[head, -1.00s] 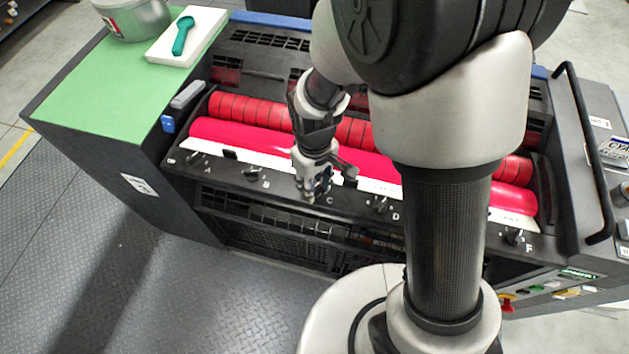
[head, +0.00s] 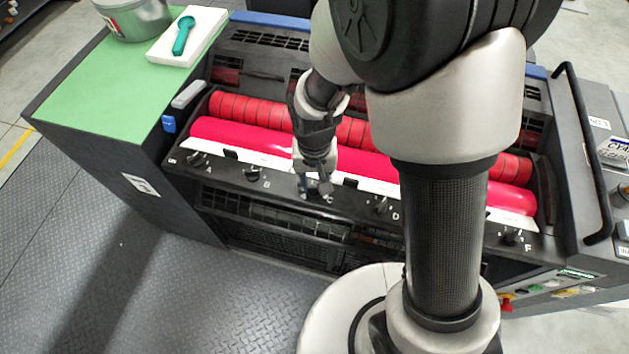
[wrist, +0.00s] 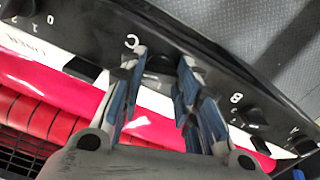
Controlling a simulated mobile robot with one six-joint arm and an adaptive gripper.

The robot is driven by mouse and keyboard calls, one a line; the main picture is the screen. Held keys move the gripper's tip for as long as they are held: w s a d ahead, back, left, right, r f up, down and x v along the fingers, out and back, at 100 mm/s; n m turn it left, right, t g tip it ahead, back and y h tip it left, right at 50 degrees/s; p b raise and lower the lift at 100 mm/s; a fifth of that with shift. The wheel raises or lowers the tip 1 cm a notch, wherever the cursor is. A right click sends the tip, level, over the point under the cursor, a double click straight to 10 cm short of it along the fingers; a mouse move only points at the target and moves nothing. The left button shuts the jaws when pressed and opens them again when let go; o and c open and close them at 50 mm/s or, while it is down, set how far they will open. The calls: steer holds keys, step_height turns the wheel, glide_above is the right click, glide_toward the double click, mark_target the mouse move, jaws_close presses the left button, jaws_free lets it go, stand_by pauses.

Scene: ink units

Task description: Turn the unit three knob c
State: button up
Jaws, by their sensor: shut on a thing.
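Knob C (wrist: 160,64) is a small dark knob beside the white letter C on the black panel. In the wrist view it sits between my gripper's blue-padded fingers (wrist: 160,85), and its far side is partly hidden. My gripper (head: 315,190) also shows in the head view, pointing down at the panel just left of the letter C. The fingers are shut on knob C. The knob's pointer and exact angle cannot be made out.
Knob B (head: 252,173) and knob D (head: 379,204) stand on either side along the panel. A magenta roller (head: 240,137) and red segmented roller (head: 250,109) lie behind. A green-topped cabinet (head: 95,90) stands at left.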

mark_target(315, 186)
stand_by(0.3)
steer(key=o, duration=1.1)
steer(key=shift+c, duration=0.2)
step_height(315, 186, up, 12)
steer(key=shift+r, duration=0.1)
